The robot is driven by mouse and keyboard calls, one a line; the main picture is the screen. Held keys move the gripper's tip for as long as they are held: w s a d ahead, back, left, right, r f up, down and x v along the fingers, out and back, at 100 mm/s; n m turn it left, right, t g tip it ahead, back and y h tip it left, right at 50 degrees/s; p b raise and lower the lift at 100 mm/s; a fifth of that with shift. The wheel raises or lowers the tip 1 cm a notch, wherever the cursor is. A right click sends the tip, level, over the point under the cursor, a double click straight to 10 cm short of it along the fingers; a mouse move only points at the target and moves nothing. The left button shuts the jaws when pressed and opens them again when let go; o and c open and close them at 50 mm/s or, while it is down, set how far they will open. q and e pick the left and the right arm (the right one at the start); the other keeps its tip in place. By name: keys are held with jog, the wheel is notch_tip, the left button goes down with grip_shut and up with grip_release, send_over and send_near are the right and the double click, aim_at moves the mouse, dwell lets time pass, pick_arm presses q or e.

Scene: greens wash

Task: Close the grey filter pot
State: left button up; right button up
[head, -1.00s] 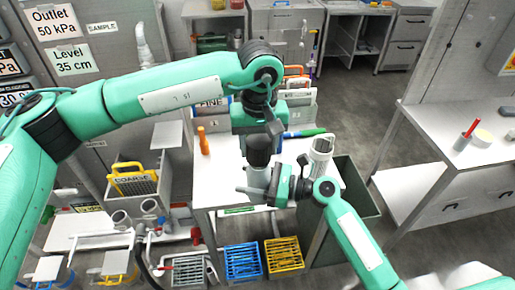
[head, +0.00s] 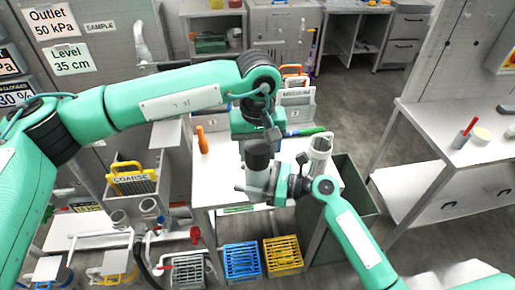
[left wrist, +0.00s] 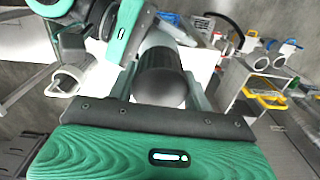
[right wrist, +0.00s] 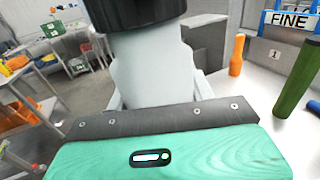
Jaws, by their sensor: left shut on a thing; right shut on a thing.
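The filter pot has a light grey body (right wrist: 150,75) and a dark cylindrical lid (head: 257,155) at its top. It is upright at the front of the white bench. My left gripper (head: 257,143) comes from above and is shut on the dark lid, which also shows between its fingers in the left wrist view (left wrist: 163,85). My right gripper (head: 260,184) is shut on the grey body from the right, below the left one. The lid sits at the body's top in the right wrist view (right wrist: 135,12); whether it is fully seated I cannot tell.
On the white bench (head: 222,190) stand an orange bottle (head: 202,141) and a white slotted cylinder (head: 319,147). A green cylinder (right wrist: 298,80) lies behind. Blue (head: 242,261) and yellow (head: 283,254) baskets sit below. A dark bin (head: 352,190) stands at right.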

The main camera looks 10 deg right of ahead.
pick_arm(q)
jog(key=shift+f, duration=0.5)
jog(key=m, duration=1.3)
jog(key=shift+a, duration=0.1)
jog(key=o, duration=0.9)
jog(key=shift+o, duration=0.2)
jog(key=shift+r, duration=0.1)
jog(key=shift+r, duration=2.15)
